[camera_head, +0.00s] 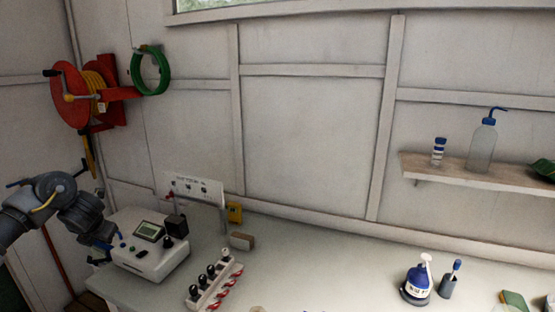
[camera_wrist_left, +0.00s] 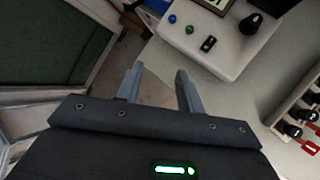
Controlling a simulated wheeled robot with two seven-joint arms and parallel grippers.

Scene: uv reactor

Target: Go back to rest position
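My left gripper (camera_head: 102,252) is at the left end of the bench, beside the white control box (camera_head: 150,250) with a small screen, knobs and buttons. In the left wrist view the two fingers of my left gripper (camera_wrist_left: 158,82) stand apart with nothing between them. The corner of the control box (camera_wrist_left: 222,35) is ahead and to the right of the fingers there. I cannot tell whether the gripper touches the box. My right gripper is in neither view.
A white rack with several black-capped items (camera_head: 214,283) stands on the bench (camera_head: 310,265). A blue-and-white bottle (camera_head: 417,283) stands at the right. A wall shelf (camera_head: 480,178) holds a wash bottle (camera_head: 484,145). A red hose reel (camera_head: 88,95) hangs at the left. The bench middle is largely clear.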

